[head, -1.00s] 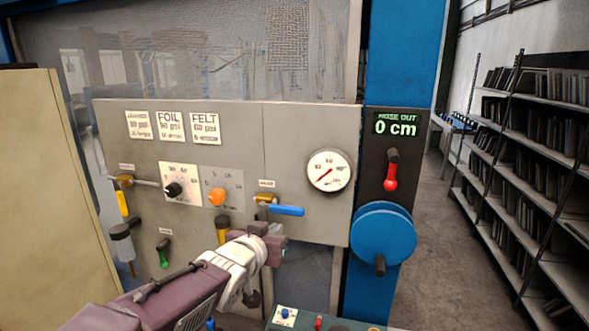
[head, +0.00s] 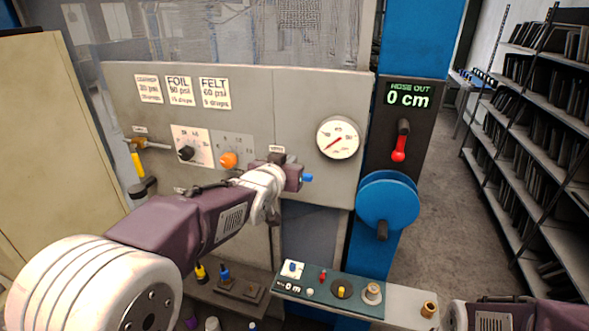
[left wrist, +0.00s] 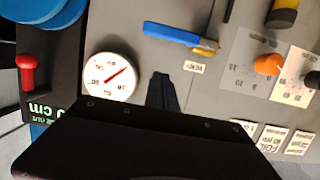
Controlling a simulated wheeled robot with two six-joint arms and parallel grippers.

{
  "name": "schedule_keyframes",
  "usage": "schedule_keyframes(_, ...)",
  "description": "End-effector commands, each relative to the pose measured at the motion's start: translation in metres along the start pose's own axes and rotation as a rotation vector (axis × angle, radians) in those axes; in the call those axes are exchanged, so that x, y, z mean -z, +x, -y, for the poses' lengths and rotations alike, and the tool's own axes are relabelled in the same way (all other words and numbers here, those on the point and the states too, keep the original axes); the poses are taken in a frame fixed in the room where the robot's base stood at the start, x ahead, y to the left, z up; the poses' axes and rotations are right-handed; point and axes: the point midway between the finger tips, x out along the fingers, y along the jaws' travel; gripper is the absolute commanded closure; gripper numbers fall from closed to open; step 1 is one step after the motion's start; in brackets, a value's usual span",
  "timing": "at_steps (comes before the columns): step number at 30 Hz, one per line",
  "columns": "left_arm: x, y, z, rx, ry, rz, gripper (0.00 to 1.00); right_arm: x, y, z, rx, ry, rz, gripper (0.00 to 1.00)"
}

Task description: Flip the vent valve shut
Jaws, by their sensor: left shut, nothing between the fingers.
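The vent valve has a blue lever (left wrist: 172,33) on a brass body (left wrist: 205,47), beside a small white label (left wrist: 194,67) in the left wrist view. The lever lies nearly level along the grey panel. In the head view only the lever's blue tip (head: 308,178) shows, right of my left gripper (head: 286,172), which hides the rest. My left gripper's dark fingers (left wrist: 162,80) are shut and empty. In the left wrist view, which is turned upside down, they point at the lever with a gap showing in the picture; contact is not visible. My right gripper is out of view.
A pressure gauge (head: 338,138) sits right of the valve, and an orange knob (head: 228,160) left of it. A blue reel (head: 388,200) and red lever (head: 399,155) are further right. A control box (head: 330,291) stands below. Floor is clear toward the shelves (head: 540,130).

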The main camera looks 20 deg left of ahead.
Motion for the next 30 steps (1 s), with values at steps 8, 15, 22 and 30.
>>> schedule_keyframes(8,-0.016,0.042,0.0,0.0,0.0,0.006,1.0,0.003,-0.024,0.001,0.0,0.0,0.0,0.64)
schedule_keyframes(15,-0.037,0.046,0.0,0.0,0.0,0.0,1.0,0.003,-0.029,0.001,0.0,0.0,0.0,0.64)
schedule_keyframes(22,-0.039,0.047,0.0,0.0,0.0,0.0,1.0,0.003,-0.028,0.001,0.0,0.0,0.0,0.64)
schedule_keyframes(30,-0.042,0.047,0.006,0.011,0.038,-0.001,1.0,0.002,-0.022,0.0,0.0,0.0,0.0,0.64)
